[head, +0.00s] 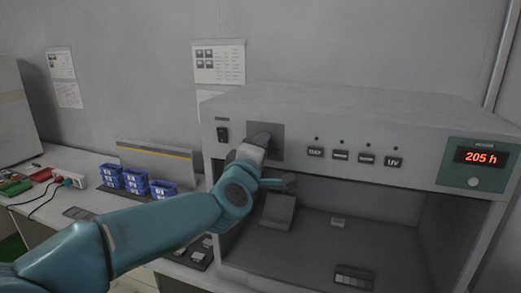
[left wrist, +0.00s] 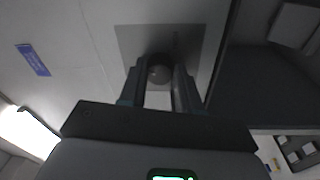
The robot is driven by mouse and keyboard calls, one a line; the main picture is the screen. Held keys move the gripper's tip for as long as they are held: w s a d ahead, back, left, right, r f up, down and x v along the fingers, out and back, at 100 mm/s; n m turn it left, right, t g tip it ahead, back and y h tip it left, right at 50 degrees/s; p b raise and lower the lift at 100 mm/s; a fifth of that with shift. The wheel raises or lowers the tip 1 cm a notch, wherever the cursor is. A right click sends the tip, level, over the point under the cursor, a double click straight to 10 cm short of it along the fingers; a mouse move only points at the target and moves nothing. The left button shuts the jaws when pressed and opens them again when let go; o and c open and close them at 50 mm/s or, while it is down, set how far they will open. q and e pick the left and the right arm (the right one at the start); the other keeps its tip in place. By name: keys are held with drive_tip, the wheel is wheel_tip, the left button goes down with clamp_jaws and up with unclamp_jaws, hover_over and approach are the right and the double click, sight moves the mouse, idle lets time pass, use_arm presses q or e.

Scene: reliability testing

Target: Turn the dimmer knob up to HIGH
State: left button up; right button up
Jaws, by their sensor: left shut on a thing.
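The dimmer knob is a dark round knob on a dark grey square plate (head: 276,143) on the front of the light box. In the head view my left arm and gripper (head: 262,140) cover the knob. In the left wrist view the knob (left wrist: 159,70) sits between the two fingers of my left gripper (left wrist: 160,88), which are shut on it. The same plate (left wrist: 135,38) shows around it. The knob's pointer and any HIGH marking cannot be made out. My right gripper is not in view.
The light box (head: 330,115) has a row of several labelled buttons (head: 341,156), a rocker switch (head: 222,134) and a red display (head: 481,156) reading 205 h. Blue bins (head: 136,180) and a power strip (head: 65,179) stand on the bench at left.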

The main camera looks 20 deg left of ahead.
use_arm(q)
drive_tip(key=shift+a+f+m+g+h+p, duration=0.1)
drive_tip(key=shift+m+h+p, duration=0.35)
drive_tip(key=shift+m, duration=3)
drive_tip(key=shift+f+m+g+h+p, duration=0.1)
drive_tip(key=shift+m+h+p, duration=0.3)
drive_tip(key=shift+m, duration=3.1)
drive_tip(key=shift+a+m+g+h+p, duration=0.1)
drive_tip(key=shift+m+h+p, duration=0.3)
drive_tip(key=shift+m, duration=3.05)
drive_tip(key=o, duration=1.1)
drive_tip(key=shift+c, duration=0.2)
drive_tip(key=shift+r, duration=0.1)
